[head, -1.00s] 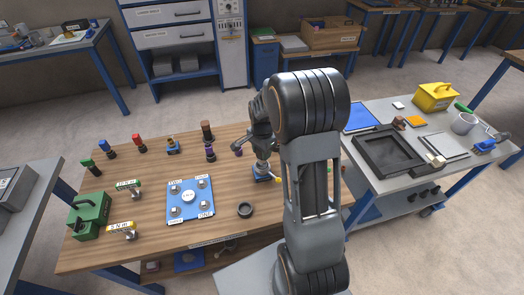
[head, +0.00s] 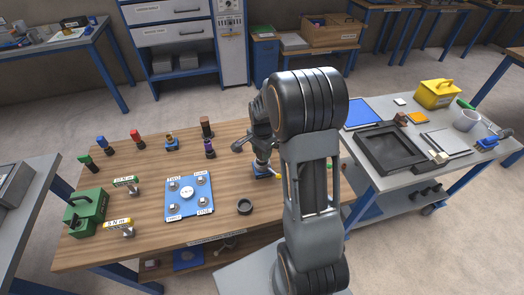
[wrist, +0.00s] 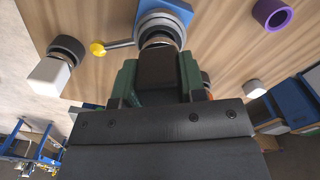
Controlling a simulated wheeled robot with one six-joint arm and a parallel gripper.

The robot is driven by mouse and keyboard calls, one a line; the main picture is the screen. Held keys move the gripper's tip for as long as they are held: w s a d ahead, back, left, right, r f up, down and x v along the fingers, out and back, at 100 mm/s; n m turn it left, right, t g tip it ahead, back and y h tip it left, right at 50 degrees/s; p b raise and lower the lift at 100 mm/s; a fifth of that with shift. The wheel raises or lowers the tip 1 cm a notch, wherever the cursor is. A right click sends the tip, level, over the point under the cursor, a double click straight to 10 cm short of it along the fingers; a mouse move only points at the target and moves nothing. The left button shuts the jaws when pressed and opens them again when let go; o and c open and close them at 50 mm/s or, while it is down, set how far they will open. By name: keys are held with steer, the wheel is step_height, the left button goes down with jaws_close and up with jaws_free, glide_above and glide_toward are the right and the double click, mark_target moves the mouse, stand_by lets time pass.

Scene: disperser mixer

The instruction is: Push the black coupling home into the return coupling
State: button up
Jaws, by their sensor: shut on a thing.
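My gripper (wrist: 158,62) is shut on the black coupling (wrist: 157,74), a dark block between its two green fingers in the wrist view. The coupling lies end-on against or just short of a round metal fitting, the return coupling (wrist: 158,38), on a blue base (wrist: 168,12). I cannot tell how deep it sits, as the jaws hide the joint. A lever with a yellow knob (wrist: 98,48) sticks out left of the fitting. In the head view my gripper (head: 262,145) is above the fitting's blue base (head: 262,170), partly hidden by my arm.
A purple ring (wrist: 272,13) lies near the fitting in the wrist view. In the head view, several coloured couplings stand at the table's back left. A blue plate (head: 188,211), a dark ring (head: 245,206) and a green case (head: 86,211) are on the wooden table (head: 150,240).

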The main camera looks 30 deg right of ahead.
steer(key=shift+f+b, duration=0.55)
steer(key=shift+f, duration=0.2)
steer(key=o, duration=1.1)
steer(key=shift+r, duration=0.15)
step_height(320, 180, up, 14)
steer(key=shift+f, duration=0.15)
